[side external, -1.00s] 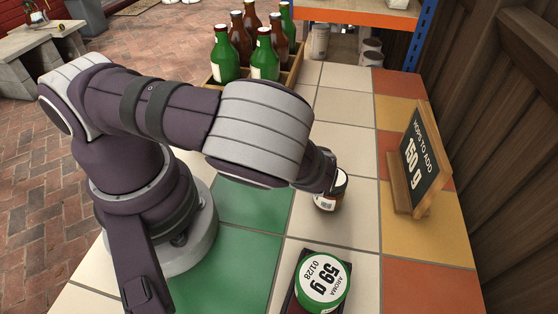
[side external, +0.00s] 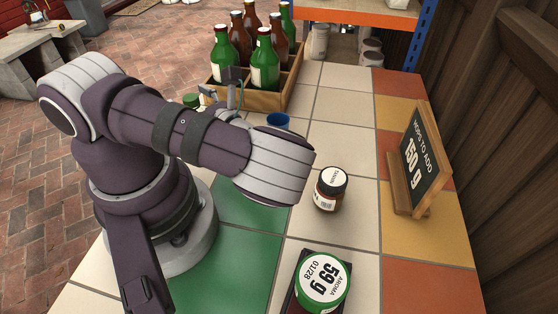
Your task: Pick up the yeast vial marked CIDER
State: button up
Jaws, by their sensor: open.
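My gripper (side external: 226,90) shows only in part behind my forearm, near the front of the bottle crate. It is open, and its fingertips are largely hidden. A blue round top (side external: 277,120) shows just past my forearm, to the right of my gripper. A green cap (side external: 191,100) shows to its left. I cannot tell whether either belongs to a yeast vial. No marking that reads CIDER is visible, so I cannot pick out that vial.
A green-rimmed jar marked AROMA 59 g (side external: 322,282) sits in front. A "150 g" sign (side external: 422,160) stands at right. The wooden crate (side external: 262,101) holds several bottles. Tiles right of the crate are clear.

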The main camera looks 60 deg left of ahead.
grip_shut()
jog(key=shift+r, duration=0.1)
dwell(0.3)
